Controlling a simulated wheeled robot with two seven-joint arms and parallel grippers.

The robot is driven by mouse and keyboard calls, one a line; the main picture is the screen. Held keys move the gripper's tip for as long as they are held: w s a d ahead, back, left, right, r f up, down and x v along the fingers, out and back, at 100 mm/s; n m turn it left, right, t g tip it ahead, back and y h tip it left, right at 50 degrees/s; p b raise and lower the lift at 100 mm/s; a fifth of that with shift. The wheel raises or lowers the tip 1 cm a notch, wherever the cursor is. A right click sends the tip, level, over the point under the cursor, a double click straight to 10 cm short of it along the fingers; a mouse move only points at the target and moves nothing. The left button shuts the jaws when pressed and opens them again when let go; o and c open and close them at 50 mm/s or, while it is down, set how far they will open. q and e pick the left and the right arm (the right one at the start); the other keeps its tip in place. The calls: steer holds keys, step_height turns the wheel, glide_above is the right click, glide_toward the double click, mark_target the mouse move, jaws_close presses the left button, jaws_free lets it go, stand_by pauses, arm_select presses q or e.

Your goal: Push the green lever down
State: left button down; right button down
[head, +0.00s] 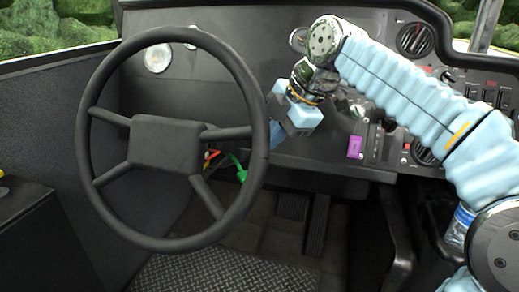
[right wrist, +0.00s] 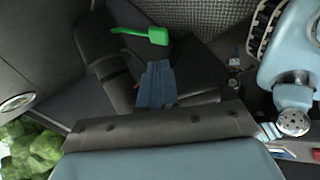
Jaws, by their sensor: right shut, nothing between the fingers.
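The green lever (head: 240,168) is in the head view low on the dash, beside the right side of the steering wheel rim, which hides part of it. In the right wrist view the green lever (right wrist: 145,34) lies beyond my fingertips, its wide end nearest them. My right gripper (head: 275,138) is just right of the wheel rim, above and to the right of the lever. In the wrist view my right gripper (right wrist: 156,66) is shut and empty, with a gap between its tips and the lever. My left gripper is in neither view.
The black steering wheel (head: 165,146) stands in front of the dash, close to my right fingers. A red lever (head: 212,153) is left of the green one, behind the wheel. A purple block (head: 355,147) is on the dash at right. Pedals (head: 317,225) are below.

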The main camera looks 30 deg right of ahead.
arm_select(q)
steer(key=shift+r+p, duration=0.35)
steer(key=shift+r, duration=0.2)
arm_select(e)
steer(key=v, duration=0.4)
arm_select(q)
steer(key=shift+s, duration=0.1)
